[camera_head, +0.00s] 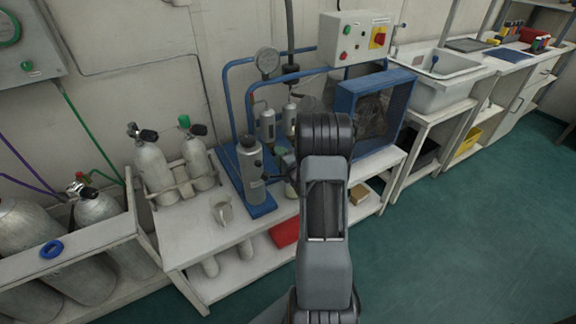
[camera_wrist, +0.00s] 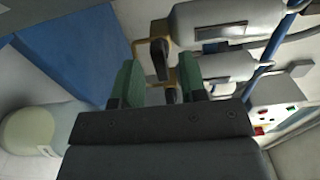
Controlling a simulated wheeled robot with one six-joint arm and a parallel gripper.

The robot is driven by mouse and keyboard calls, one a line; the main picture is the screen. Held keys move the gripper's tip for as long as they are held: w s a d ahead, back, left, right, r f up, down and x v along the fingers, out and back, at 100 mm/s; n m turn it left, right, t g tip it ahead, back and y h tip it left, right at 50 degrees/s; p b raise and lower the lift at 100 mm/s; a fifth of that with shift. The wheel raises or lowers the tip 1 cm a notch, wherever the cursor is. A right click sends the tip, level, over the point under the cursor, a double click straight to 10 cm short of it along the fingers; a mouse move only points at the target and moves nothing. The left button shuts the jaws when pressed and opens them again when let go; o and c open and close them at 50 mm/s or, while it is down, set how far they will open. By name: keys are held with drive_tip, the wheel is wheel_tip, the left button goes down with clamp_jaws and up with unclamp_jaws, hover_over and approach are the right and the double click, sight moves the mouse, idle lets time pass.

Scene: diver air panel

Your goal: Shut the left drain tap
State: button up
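In the wrist view two small drain taps with brass pipes and black levers hang from metal cylinders: an upper tap (camera_wrist: 160,57) and a lower tap (camera_wrist: 171,95). Which one is the left tap is not certain from this turned view. My gripper (camera_wrist: 160,76) has green finger pads standing apart, one on each side of the tap area. It grips nothing that I can see. The upper tap's lever lies across the gap, just beyond the fingertips; contact is not clear. In the head view my arm hides the taps.
A grey cylinder (camera_head: 251,170) stands on a blue base beside my arm. A blue caged unit (camera_head: 397,100) is to the right, below a control box (camera_head: 355,38). Diving tanks (camera_head: 152,165) stand left on the bench. A pale bottle (camera_wrist: 32,130) shows in the wrist view.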

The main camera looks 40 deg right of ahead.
drive_tip(key=s+a, duration=0.1)
drive_tip(key=s, duration=1.2)
drive_tip(key=shift+a+p, duration=0.4)
drive_tip(key=s+d+f+n+g+h, duration=0.1)
drive_tip(key=s+f+n+g, duration=0.1)
drive_tip(key=f+g, duration=0.2)
drive_tip(key=s+d+f+n+g, duration=0.2)
drive_tip(key=f+n+g, duration=0.1)
drive_tip(key=f+g, duration=0.15)
drive_tip(key=s+a+r+n+g+y+p, duration=0.1)
drive_tip(key=s+a+r+n+g+p, duration=0.1)
drive_tip(key=a+r+n+p, duration=0.3)
drive_tip(key=s+a+r+n+g+y+p, duration=0.1)
drive_tip(key=a+r+n+p, duration=0.4)
drive_tip(key=a+r, duration=0.8)
drive_tip(key=s+a+r+n+g+y+p, duration=0.1)
drive_tip(key=a+r+n+p, duration=0.4)
drive_tip(key=r, duration=1.4)
drive_tip(key=s+a+g+p, duration=0.1)
drive_tip(key=s+a+p, duration=0.1)
drive_tip(key=a, duration=0.2)
drive_tip(key=shift+a+r+g+y, duration=0.25)
drive_tip(key=shift+a+g+y, duration=0.05)
drive_tip(key=shift+a+g, duration=0.1)
